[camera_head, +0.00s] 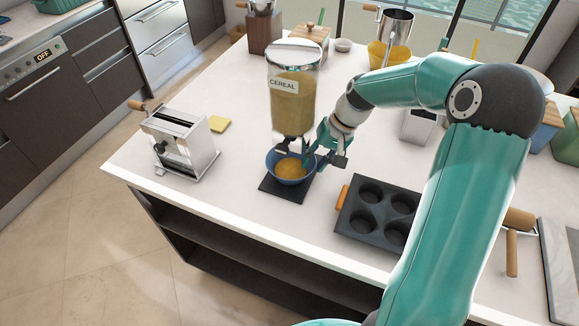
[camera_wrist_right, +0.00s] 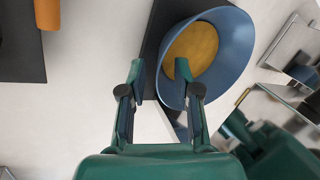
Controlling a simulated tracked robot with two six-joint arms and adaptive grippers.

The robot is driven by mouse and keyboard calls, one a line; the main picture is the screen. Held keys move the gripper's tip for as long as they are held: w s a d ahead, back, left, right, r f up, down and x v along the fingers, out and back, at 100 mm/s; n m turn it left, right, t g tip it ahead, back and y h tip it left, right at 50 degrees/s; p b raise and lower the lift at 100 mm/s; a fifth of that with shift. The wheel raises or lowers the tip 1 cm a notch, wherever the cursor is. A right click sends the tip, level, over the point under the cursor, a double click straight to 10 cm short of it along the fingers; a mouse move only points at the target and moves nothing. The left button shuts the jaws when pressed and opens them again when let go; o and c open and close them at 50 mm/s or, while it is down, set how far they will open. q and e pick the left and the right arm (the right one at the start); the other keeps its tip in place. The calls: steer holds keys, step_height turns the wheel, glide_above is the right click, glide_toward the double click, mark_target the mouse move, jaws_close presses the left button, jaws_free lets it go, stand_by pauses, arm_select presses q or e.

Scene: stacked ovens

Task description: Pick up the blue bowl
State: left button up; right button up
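The blue bowl (camera_head: 290,168) holds orange-yellow contents and stands upright on a dark square base below the cereal dispenser (camera_head: 293,95). My right gripper (camera_head: 325,150) is at the bowl's right rim in the head view. In the right wrist view, the gripper (camera_wrist_right: 160,75) is open, with one finger over the inside of the bowl (camera_wrist_right: 235,65) and the other outside its wall. The rim lies between the fingers, and I cannot tell whether they touch it. My left gripper is not in view.
A dark muffin tin (camera_head: 350,222) lies right of the bowl, near the counter's front edge. Bare counter (camera_head: 235,165) lies between machine and bowl.

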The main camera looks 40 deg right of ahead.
steer(key=shift+w+a+f, duration=0.2)
steer(key=shift+a+f, duration=0.05)
steer(key=shift+f, duration=0.35)
jaws_close()
steer(key=shift+r, duration=0.15)
